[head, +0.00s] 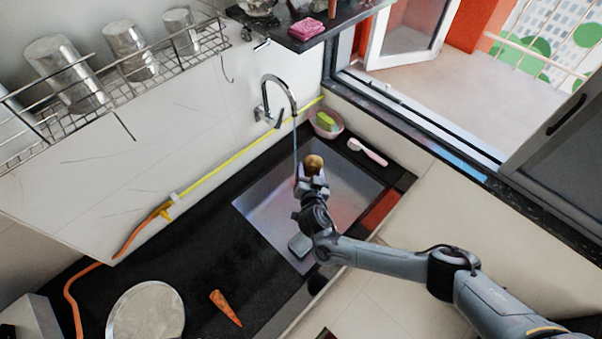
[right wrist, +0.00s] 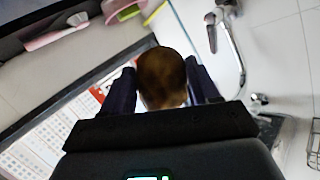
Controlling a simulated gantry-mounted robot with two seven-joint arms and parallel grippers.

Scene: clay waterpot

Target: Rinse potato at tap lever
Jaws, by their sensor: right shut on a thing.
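The brown potato (head: 314,162) is held between the fingers of my right gripper (head: 311,178) above the sink (head: 345,198). In the right wrist view the potato (right wrist: 162,76) sits between the two dark fingers. The chrome tap (head: 279,92) is on the wall behind the sink, and its lever (head: 278,118) hangs beside the spout. A thin stream of water (head: 295,135) falls from the spout close to the potato; I cannot tell whether it touches it. My left gripper is not in view.
A pink bowl with a green and yellow sponge (head: 326,121) and a pink brush (head: 368,152) lie behind the sink. A carrot (head: 226,308) and a round metal plate (head: 146,311) are on the black counter. A wire rack with metal cups (head: 130,50) hangs at the upper left.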

